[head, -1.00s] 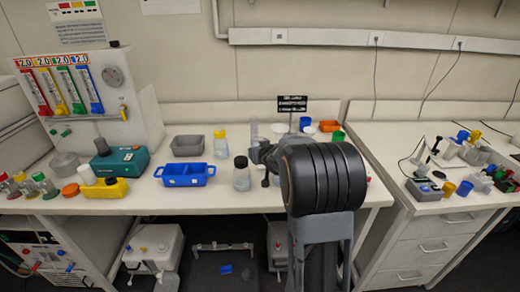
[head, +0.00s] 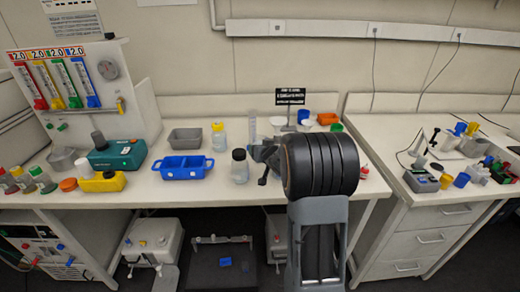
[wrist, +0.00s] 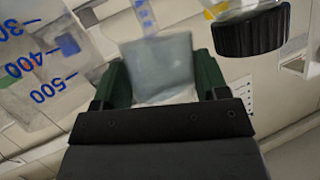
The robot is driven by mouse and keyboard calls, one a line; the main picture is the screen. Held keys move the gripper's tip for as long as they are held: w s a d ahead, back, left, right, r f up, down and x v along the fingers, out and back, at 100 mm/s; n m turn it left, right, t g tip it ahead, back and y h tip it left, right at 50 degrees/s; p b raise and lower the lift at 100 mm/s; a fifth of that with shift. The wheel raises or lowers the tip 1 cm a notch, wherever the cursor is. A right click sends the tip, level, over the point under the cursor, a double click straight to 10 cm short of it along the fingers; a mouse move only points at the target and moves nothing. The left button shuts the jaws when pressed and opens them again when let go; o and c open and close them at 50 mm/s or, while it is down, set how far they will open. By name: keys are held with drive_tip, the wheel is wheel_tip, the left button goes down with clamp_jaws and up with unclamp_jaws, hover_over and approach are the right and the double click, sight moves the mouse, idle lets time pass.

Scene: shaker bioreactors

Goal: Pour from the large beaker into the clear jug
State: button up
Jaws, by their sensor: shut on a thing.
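In the wrist view my gripper (wrist: 158,92) has dark green fingers shut on a pale, translucent vessel (wrist: 160,62), which looks like the large beaker. Its contents and exact tilt are hard to tell. At the left of the wrist view, close to the held vessel, is a clear graduated vessel (wrist: 38,62) with blue marks including 400 and 500. It looks like the clear jug, and its numbers appear upside down in this view.
A black-capped bottle (head: 240,166) stands left of my arm, and its cap (wrist: 250,33) shows at the wrist view's right. A clear cylinder (head: 253,126) and a black sign (head: 290,97) stand behind. A blue tray (head: 184,167) sits further left.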

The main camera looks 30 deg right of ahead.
sight(259, 137)
drive_tip(key=shift+s+d+r+m+t+y+p, duration=0.15)
drive_tip(key=shift+d+r+m+t+p, duration=0.1)
drive_tip(key=shift+r+p, duration=0.6)
drive_tip(key=shift+s+d+r+m+t+y+p, duration=0.15)
drive_tip(key=shift+d+r+m+p, duration=0.1)
drive_tip(key=shift+r+p, duration=0.55)
drive_tip(key=shift+d+r+m+p, duration=0.25)
drive_tip(key=shift+r+m+p, duration=0.05)
drive_tip(key=shift+p, duration=0.4)
drive_tip(key=shift+f, duration=0.1)
drive_tip(key=shift+s+r+m+t+y+p, duration=0.25)
drive_tip(key=shift+m+t+y+p, duration=0.25)
drive_tip(key=shift+m, duration=0.5)
drive_tip(key=shift+m+p, duration=0.3)
drive_tip(key=shift+m, duration=0.2)
drive_tip(key=shift+f+m+t, duration=0.1)
drive_tip(key=shift+m+t, duration=0.3)
drive_tip(key=shift+b, duration=0.75)
